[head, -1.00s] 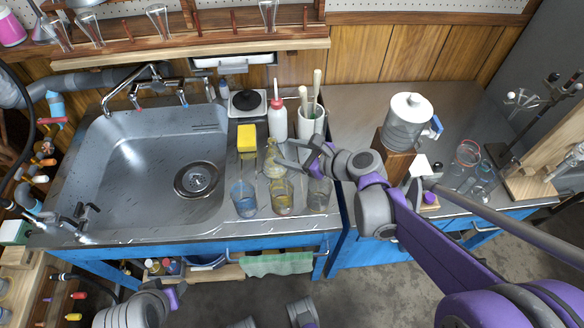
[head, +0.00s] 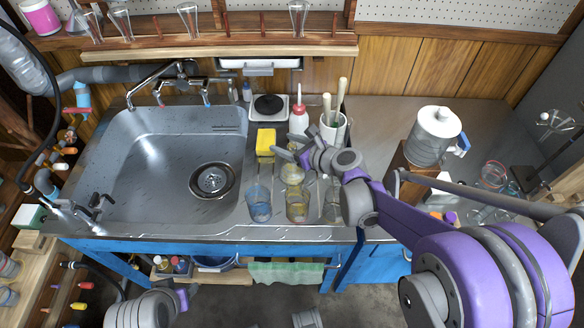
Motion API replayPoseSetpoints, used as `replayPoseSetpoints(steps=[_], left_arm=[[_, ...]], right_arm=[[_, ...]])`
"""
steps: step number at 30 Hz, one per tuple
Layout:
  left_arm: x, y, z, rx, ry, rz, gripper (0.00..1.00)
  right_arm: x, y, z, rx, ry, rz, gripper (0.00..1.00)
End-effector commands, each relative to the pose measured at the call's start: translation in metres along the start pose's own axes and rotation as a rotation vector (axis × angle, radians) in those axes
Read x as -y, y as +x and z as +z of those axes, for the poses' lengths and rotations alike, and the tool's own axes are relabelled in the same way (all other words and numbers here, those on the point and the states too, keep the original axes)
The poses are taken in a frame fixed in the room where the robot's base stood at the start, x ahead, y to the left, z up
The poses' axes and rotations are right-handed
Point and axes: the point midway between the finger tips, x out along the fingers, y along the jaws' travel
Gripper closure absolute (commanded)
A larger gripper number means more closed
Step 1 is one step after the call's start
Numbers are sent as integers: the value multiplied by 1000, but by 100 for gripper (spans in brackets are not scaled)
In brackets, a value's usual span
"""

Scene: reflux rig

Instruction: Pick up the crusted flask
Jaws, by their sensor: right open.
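A small flask with a yellowish tint (head: 292,174), which looks like the crusted flask, stands upright on the steel counter just right of the sink. It is behind the row of beakers and right of the yellow sponge. My right gripper (head: 283,153) is open, at the flask's neck and upper part, and its fingers point left. They partly hide the flask's top, and I cannot tell if they touch it. Part of my left arm's end (head: 180,298) shows low at the left, in front of the counter; its jaws are not clear.
Beakers with blue (head: 258,205) and yellow (head: 297,207) contents and a clear beaker (head: 333,208) stand in front. Behind are a yellow sponge (head: 265,140), a red-and-white bottle (head: 298,122) and a white brush pot (head: 333,130). The sink (head: 150,175) is empty.

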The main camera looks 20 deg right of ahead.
Motion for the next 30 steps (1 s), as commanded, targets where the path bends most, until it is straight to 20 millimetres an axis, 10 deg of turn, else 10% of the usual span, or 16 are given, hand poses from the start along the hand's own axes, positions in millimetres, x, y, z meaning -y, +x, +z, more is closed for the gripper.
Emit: replayPoseSetpoints(steps=[8,19,30], left_arm=[[0,1,0,0,0,0,50],[0,1,0,0,0,0,50],[0,1,0,0,0,0,50]], right_arm=[[0,6,0,0,0,0,35],[0,6,0,0,0,0,100],[0,6,0,0,0,0,100]])
